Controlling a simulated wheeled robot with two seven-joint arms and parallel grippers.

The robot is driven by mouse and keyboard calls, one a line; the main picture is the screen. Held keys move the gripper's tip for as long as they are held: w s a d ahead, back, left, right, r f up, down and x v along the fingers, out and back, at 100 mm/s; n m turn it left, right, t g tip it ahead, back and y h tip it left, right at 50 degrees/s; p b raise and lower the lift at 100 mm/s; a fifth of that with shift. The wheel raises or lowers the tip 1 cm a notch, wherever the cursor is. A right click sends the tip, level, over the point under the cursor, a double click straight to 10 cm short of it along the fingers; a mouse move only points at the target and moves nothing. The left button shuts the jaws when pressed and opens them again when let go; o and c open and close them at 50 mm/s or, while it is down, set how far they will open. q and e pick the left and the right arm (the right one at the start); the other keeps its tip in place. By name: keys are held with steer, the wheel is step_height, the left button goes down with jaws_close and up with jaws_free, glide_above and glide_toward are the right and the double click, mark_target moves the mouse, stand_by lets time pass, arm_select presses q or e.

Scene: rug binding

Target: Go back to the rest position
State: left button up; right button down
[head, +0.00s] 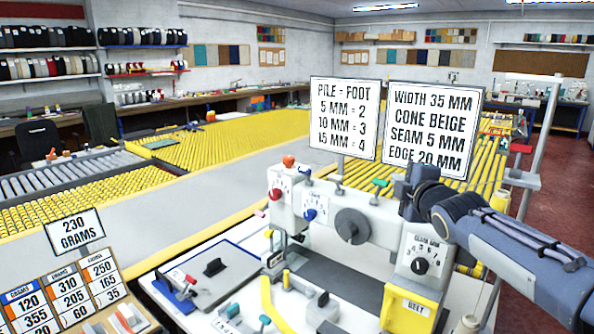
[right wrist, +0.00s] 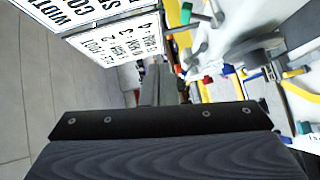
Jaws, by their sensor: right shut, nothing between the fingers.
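My right arm comes in from the right of the head view. Its dark gripper (head: 422,190) is raised beside the sewing machine's head, in front of the lower edge of the "WIDTH 35 MM" sign (head: 434,122). In the right wrist view the narrow fingers (right wrist: 158,85) are together with nothing between them. The white sewing machine (head: 385,225) has several dials and a large grey handwheel, and stands on a white table. My left gripper does not show in the head view.
The "PILE = FOOT" sign (head: 344,118) stands close behind the machine. A "230 GRAMS" card (head: 74,230) and number boards (head: 63,293) are at front left. Yellow roller tables (head: 240,135) fill the middle distance; red floor is at right.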

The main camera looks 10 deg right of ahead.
steer(key=s+a+f+m+g+y, duration=0.1)
steer(key=s+a+f+m+g, duration=0.2)
steer(key=s+f+m, duration=0.3)
steer(key=s+a+f+m+g+y, duration=0.2)
steer(key=s+a+f+m+g, duration=0.2)
steer(key=s+f, duration=0.6)
steer(key=s+a+f+m+g+y, duration=0.1)
steer(key=s+a+f+m+g, duration=0.3)
steer(key=s, duration=1.5)
step_height(320, 180, down, 5)
steer(key=a+m, duration=0.2)
steer(key=m, duration=0.1)
steer(key=shift+s+a+r+m+y, duration=0.15)
steer(key=shift+m+y, duration=0.15)
steer(key=shift+m, duration=0.1)
